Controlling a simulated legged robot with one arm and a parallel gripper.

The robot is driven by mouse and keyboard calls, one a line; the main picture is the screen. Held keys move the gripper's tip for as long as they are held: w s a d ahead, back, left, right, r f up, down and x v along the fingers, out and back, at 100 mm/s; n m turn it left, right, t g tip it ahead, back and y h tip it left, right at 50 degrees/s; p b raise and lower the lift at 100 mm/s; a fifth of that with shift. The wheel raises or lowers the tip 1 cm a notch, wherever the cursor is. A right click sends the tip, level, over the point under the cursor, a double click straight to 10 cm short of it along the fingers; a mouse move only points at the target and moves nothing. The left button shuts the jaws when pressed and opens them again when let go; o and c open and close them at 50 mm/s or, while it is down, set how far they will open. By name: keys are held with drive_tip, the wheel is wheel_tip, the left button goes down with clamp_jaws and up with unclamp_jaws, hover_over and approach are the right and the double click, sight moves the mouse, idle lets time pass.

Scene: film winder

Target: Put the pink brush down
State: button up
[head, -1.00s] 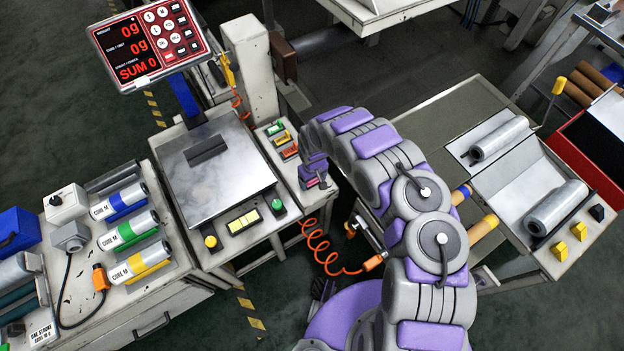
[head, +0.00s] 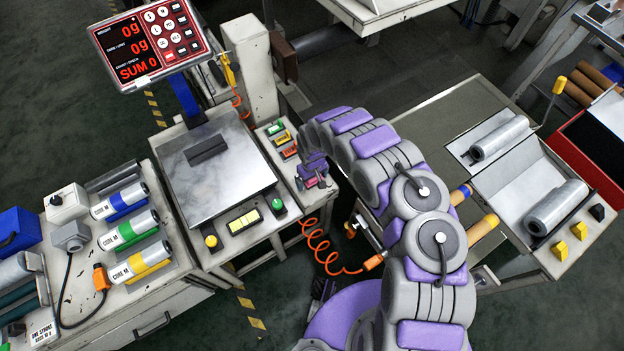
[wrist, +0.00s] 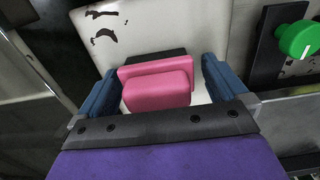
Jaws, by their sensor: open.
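The pink brush (wrist: 157,88) sits between my fingers in the wrist view, with a dark strip along its far edge. It appears to rest on the worn white top of the narrow stand (wrist: 150,28). My gripper (wrist: 156,80) is open, with one blue finger on each side of the brush and small gaps showing. In the head view my gripper (head: 313,176) is low over the front end of the narrow stand (head: 272,129), right of the scale. The brush is mostly hidden there by my gripper.
Green, yellow and orange blocks (head: 283,140) lie on the stand behind my gripper. The scale (head: 215,170) with a green knob (head: 278,204) is close on the left. A coiled orange hose (head: 325,250) hangs in front. The film winder (head: 520,180) stands at the right.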

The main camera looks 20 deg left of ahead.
wheel_tip(320, 180, up, 11)
drive_tip(key=p, duration=0.4)
drive_tip(key=shift+d, duration=0.1)
drive_tip(key=shift+s+r, duration=0.1)
drive_tip(key=shift+r, duration=0.4)
